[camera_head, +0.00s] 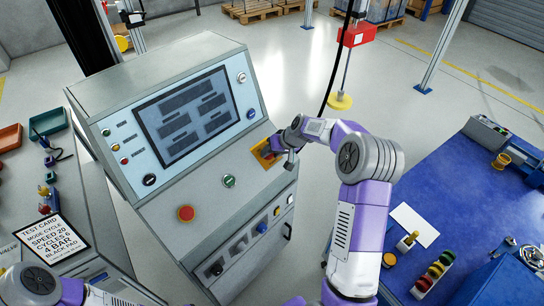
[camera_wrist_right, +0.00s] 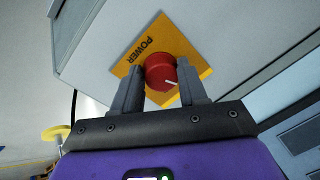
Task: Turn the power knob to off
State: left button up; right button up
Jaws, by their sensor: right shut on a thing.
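The red power knob (camera_wrist_right: 158,70) sits on a yellow plate (camera_wrist_right: 128,66) marked POWER on the console's sloped panel. My right gripper (camera_wrist_right: 160,84) is shut on the knob, with one grey finger on each side. In the head view, my right gripper (camera_head: 284,146) is at the yellow plate (camera_head: 262,150) at the panel's right end and hides most of the knob. Only parts of my left arm show at the bottom left; its gripper is out of view.
The grey console (camera_head: 150,185) carries a dark screen (camera_head: 187,115), a red button (camera_head: 186,213) and a green button (camera_head: 229,181). A blue table (camera_head: 455,200) stands to the right. A test card (camera_head: 50,240) and trays are on the left bench.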

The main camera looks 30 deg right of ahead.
jog(key=shift+n+b, duration=0.4)
jog(key=shift+n, duration=0.4)
jog(key=o, duration=1.1)
jog(key=shift+c, duration=0.2)
jog(key=shift+r, duration=0.1)
jog(key=p+v, duration=0.1)
jog(key=v, duration=0.6)
jog(key=shift+r, duration=0.2)
jog(key=shift+d, duration=0.1)
